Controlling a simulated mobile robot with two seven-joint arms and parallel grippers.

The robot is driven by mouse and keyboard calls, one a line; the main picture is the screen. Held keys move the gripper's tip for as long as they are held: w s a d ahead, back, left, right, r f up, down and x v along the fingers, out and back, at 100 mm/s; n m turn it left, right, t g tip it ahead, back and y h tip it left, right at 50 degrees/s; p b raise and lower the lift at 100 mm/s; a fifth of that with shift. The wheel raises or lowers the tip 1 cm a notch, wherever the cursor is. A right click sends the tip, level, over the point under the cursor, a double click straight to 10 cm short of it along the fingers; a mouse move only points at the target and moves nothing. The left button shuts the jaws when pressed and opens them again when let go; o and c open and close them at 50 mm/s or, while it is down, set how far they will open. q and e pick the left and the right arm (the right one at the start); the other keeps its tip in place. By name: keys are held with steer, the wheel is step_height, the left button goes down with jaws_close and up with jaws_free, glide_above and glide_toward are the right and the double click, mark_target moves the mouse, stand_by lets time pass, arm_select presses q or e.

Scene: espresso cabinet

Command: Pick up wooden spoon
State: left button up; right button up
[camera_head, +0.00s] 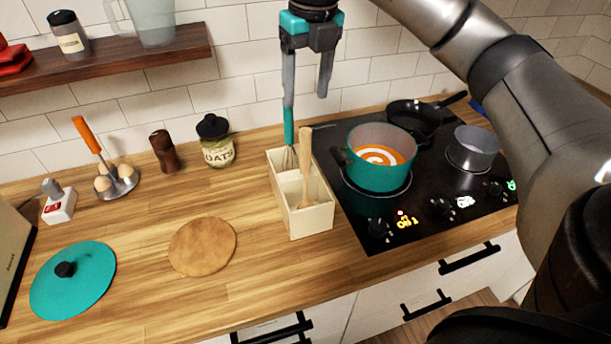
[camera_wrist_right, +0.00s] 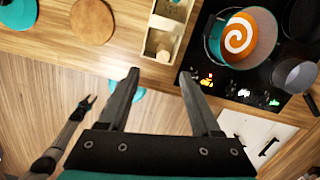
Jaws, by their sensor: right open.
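The wooden spoon (camera_head: 306,155) stands upright, leaning slightly, in one compartment of a cream utensil holder (camera_head: 312,220). Its handle rises above the rim. A whisk with a teal handle (camera_head: 289,127) stands in the back compartment. My right gripper (camera_head: 306,98) is open and empty, pointing down above and behind the spoon, apart from it. In the right wrist view, the open fingers (camera_wrist_right: 158,74) show below the holder (camera_wrist_right: 147,45), and a rounded wooden part of the spoon (camera_wrist_right: 163,51) shows inside it. My left gripper (camera_wrist_right: 88,101) shows small in that view, its jaws spread.
A teal pot (camera_head: 381,174) with orange soup stands on the cooktop right of the holder, with a black pan (camera_head: 418,120) and small pot (camera_head: 473,147) beyond. A round board (camera_head: 202,246) and teal lid (camera_head: 73,281) lie left. An oats jar (camera_head: 217,148) stands behind.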

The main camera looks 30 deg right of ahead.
mark_target(304, 150)
steer(key=f, duration=0.6)
steer(key=w+f, duration=0.1)
steer(key=f, duration=0.2)
steer(key=shift+f+p, duration=0.25)
steer(key=shift+p, duration=0.05)
steer(key=shift+w+d+f+p, duration=0.15)
steer(key=shift+f+p, duration=0.1)
steer(key=shift+f, duration=1.1)
steer(key=shift+w+d+f+p, duration=0.15)
steer(key=shift+f+p, duration=0.1)
steer(key=shift+f, duration=1.05)
steer(key=shift+c, duration=0.2)
jaws_close()
